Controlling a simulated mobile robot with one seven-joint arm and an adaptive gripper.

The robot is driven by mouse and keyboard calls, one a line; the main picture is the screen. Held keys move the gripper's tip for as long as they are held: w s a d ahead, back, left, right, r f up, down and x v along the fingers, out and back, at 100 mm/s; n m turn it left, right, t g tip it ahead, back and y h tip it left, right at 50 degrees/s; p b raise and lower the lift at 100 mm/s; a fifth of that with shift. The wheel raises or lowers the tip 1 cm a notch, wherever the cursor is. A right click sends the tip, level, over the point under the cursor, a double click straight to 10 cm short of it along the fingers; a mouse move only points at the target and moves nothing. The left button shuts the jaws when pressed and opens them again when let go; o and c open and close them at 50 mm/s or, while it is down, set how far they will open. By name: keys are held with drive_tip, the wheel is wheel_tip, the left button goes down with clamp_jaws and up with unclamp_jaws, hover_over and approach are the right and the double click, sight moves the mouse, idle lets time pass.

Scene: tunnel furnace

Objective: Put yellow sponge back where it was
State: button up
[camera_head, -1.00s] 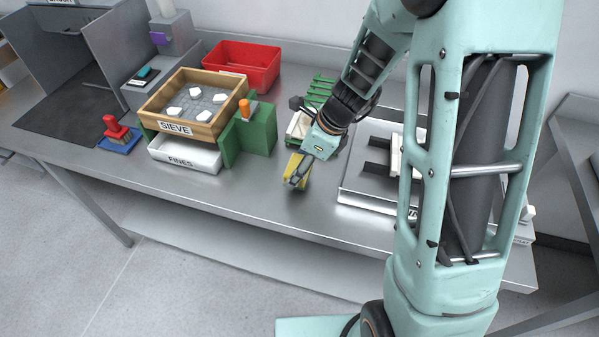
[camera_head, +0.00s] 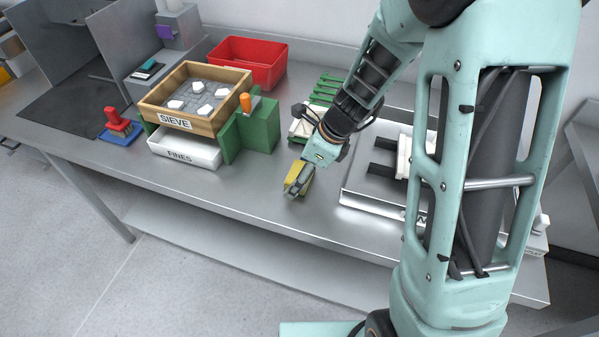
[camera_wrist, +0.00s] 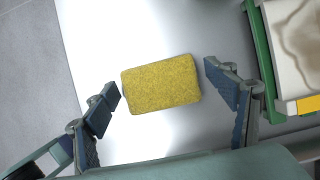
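The yellow sponge (camera_wrist: 161,84) is a flat, speckled block. In the wrist view it lies between my gripper's (camera_wrist: 161,82) two fingers, with a small gap on each side. My gripper is open around it. In the head view my gripper (camera_head: 299,188) points down over the front part of the steel table, and the sponge (camera_head: 292,174) shows partly behind its fingers. The sponge seems to rest on the table or just above it; I cannot tell exactly which.
Left of my gripper stand a green block (camera_head: 258,132) with an orange handle, the wooden sieve (camera_head: 172,122) and the white fines tray (camera_head: 185,150). A green rack (camera_head: 325,88) with a pale block is behind. A metal plate (camera_head: 362,192) lies right. Bare table lies in front.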

drive_tip(key=shift+d+r, duration=0.1)
drive_tip(key=shift+r, duration=0.4)
drive_tip(key=p+v, duration=0.2)
drive_tip(key=v, duration=0.9)
drive_tip(key=shift+r, duration=0.15)
drive_tip(key=shift+d, duration=0.15)
